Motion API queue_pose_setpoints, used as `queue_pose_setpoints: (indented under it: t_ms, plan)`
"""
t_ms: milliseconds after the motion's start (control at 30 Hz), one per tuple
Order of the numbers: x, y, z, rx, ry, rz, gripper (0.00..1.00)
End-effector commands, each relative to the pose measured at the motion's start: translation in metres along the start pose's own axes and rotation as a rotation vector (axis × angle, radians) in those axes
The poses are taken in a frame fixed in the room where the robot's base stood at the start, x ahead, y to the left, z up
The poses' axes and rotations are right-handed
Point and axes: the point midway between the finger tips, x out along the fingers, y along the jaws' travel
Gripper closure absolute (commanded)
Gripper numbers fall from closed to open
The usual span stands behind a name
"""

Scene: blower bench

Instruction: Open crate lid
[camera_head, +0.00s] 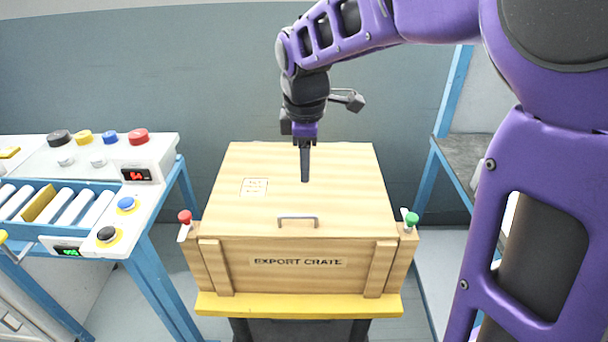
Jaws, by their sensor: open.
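The wooden crate (222,260) stands in the middle, with "EXPORT CRATE" on its front. Its lid (345,185) lies flat and closed on top. A small grey bar handle (298,218) sits near the lid's front edge. A red-knobbed latch (185,218) is at the crate's left front corner and a green-knobbed latch (411,220) at the right. My gripper (305,180) points down above the lid, behind the handle and apart from it. It is open and seems empty; its fingers overlap in this view, and its exact height over the lid is hard to tell.
The crate rests on a yellow-edged stand (300,305). At left is a bench (150,215) with rollers, coloured buttons and small displays. At right is a blue-framed shelf (470,155). A grey wall (200,70) stands behind. My arm fills the right side.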

Motion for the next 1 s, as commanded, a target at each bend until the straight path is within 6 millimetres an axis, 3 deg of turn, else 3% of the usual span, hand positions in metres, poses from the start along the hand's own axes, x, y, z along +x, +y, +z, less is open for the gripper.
queue_pose_setpoints:
  t_ms: [700, 1000]
  plan:
    - [0.145, 0.000, 0.000, -0.003, 0.000, -0.001, 0.55]
    - [0.168, 0.001, 0.000, -0.003, 0.000, 0.002, 0.55]
